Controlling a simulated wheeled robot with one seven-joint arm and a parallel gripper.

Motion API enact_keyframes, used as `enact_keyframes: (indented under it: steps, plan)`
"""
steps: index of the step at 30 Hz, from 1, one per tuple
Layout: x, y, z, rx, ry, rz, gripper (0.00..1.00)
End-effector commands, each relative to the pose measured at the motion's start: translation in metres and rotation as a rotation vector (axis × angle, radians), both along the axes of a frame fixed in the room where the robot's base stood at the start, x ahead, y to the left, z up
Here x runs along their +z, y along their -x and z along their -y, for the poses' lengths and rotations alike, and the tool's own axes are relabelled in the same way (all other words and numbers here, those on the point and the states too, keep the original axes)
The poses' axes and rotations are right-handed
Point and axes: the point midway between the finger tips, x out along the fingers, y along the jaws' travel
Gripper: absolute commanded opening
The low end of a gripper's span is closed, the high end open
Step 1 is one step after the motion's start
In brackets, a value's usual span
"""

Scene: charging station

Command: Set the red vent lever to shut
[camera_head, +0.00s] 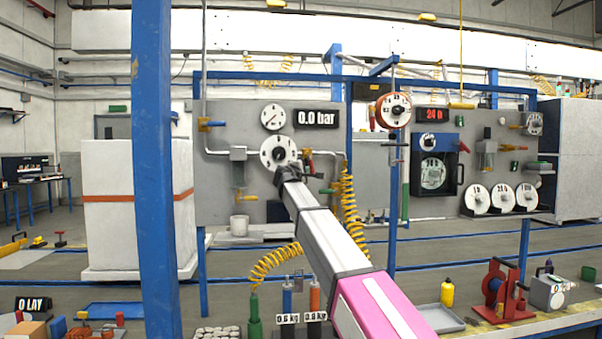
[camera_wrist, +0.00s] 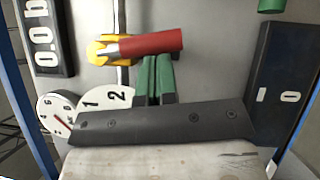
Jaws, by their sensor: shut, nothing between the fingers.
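The red vent lever (camera_head: 310,167) hangs down from a yellow valve body on the grey panel, just right of the white dial. In the wrist view the red lever (camera_wrist: 150,43) runs sideways from its yellow hub (camera_wrist: 103,50). My gripper (camera_wrist: 158,60) shows there as two green fingers side by side, shut with nothing held. Their tips are right beside the lever's edge; I cannot tell whether they touch. In the head view my arm reaches the panel just below the dial, and its fingers are hard to make out.
A white numbered dial (camera_head: 279,152), a round gauge (camera_head: 273,117) and a "0.0 bar" display (camera_head: 316,119) sit close by. A yellow coiled hose (camera_head: 349,210) hangs right of the lever. A blue post (camera_head: 156,180) stands at the left front.

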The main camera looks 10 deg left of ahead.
Motion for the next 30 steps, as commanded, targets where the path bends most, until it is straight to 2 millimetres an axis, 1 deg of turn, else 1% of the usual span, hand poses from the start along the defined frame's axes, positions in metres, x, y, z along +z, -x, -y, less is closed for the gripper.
enact_keyframes:
  steps: [11,25,30]
  plan:
    - [0.0,0.0,0.001,0.0,0.009,0.002,0.0]
    - [-0.002,-0.002,0.007,-0.001,0.091,0.027,0.0]
    - [-0.003,-0.003,0.011,-0.001,0.153,0.044,0.0]
